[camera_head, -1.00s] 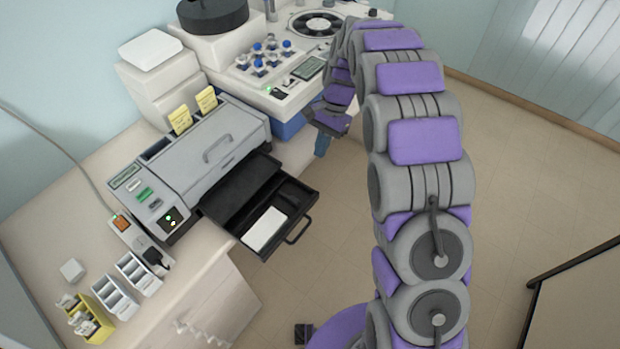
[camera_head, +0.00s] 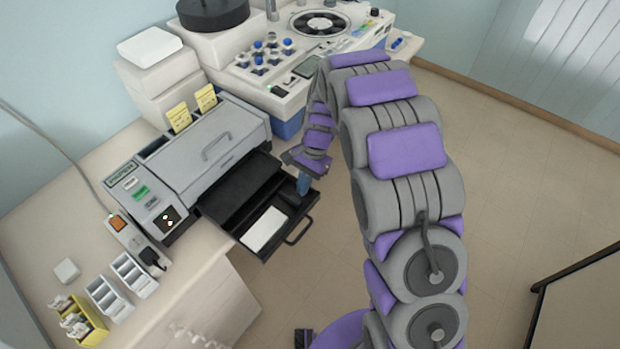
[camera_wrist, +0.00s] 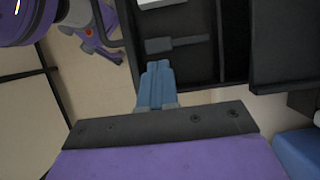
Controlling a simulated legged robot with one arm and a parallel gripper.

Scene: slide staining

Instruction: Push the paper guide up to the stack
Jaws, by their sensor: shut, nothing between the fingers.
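The paper stack (camera_head: 265,229) is a white block lying in the open black drawer (camera_head: 238,228). Its edge shows at the top of the wrist view (camera_wrist: 160,3). The paper guide (camera_wrist: 178,43) is a dark grey T-shaped piece on the drawer floor, with a gap of bare floor between it and the stack. In the head view the guide is dark and partly covered by my gripper (camera_head: 304,186). My gripper's blue fingers (camera_wrist: 158,68) are shut and empty. They point down at the drawer's side, on the guide's side away from the stack; whether they touch anything, I cannot tell.
The grey printer (camera_head: 205,150) stands behind the drawer on the bench. The drawer's handle (camera_head: 300,232) sticks out in front. A staining machine (camera_head: 300,65) with blue-capped bottles stands beyond my gripper. White racks (camera_head: 120,280) and a yellow rack (camera_head: 80,322) stand at lower left.

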